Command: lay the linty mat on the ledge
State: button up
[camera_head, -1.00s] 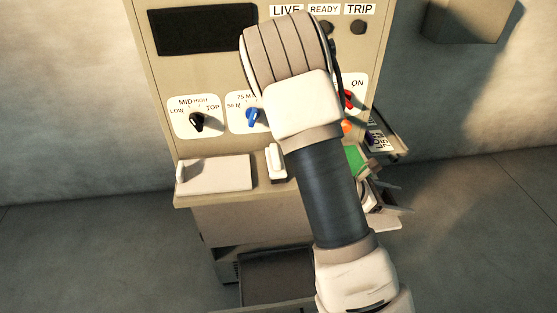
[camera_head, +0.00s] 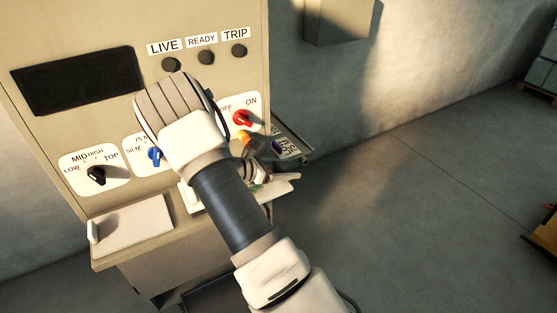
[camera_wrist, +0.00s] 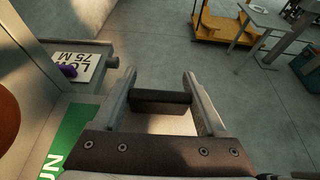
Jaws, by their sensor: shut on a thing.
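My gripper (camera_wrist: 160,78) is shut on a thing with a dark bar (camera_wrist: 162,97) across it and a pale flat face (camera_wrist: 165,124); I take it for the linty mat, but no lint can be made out. In the head view my gripper (camera_head: 264,172) is at the right end of the cabinet's front ledge (camera_head: 103,262), and my arm hides much of that ledge. A pale flat piece shows beside the gripper there. In the wrist view a green card (camera_wrist: 72,138) with white letters lies left of the fingers.
The cabinet has a black knob (camera_head: 96,175), a blue knob (camera_head: 154,156) and a red switch (camera_head: 242,119). A side shelf holds a sign (camera_wrist: 83,66) and a purple thing (camera_wrist: 66,70).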

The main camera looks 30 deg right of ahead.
jog(key=shift+w+d+p, duration=0.1)
jog(key=shift+w+p, duration=0.55)
jog(key=shift+w, duration=1.45)
jog(key=shift+f, duration=0.15)
jog(key=shift+f, duration=0.15)
jog(key=o, duration=1.3)
jog(key=shift+o, duration=0.2)
jog(key=shift+r, duration=0.2)
jog(key=b+v, duration=0.1)
jog(key=v, duration=1.1)
jog(key=shift+b, duration=0.35)
